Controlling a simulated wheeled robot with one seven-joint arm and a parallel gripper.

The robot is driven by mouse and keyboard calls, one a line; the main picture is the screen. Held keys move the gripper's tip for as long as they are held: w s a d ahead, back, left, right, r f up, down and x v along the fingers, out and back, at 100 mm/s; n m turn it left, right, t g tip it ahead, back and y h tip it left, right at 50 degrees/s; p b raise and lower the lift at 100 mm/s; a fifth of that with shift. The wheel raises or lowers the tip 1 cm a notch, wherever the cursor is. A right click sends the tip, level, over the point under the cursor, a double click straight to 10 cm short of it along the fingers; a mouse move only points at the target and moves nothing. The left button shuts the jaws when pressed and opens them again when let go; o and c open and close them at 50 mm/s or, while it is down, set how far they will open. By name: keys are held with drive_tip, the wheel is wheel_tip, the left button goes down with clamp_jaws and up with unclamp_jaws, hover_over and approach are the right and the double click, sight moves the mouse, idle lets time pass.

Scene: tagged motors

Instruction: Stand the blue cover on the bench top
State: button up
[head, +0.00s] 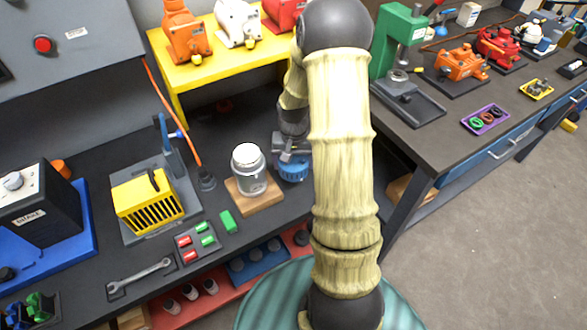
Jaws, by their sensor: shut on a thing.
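The blue cover (293,172) is a round, ribbed blue piece, partly hidden by my arm. My gripper (291,151) is shut on it from above. The cover is near the right part of the dark bench top (215,122), to the right of a silver canister. I cannot tell whether it touches the bench or is held above it. My pale sleeved arm hides the area to its right.
The silver canister (249,172) stands on a wooden block (254,196) close by. A yellow slotted cover (147,203), a green block (228,222) and a wrench (140,277) lie to the left. A yellow shelf (190,72) with motors stands behind. Dark bench is clear behind the canister.

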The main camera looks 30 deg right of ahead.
sight(294, 160)
drive_tip(key=shift+f, duration=1.85)
drive_tip(key=shift+f, duration=0.1)
drive_tip(key=o, duration=1.2)
wheel_tip(294, 160, up, 12)
drive_tip(key=shift+r+b, duration=0.1)
drive_tip(key=shift+b, duration=0.3)
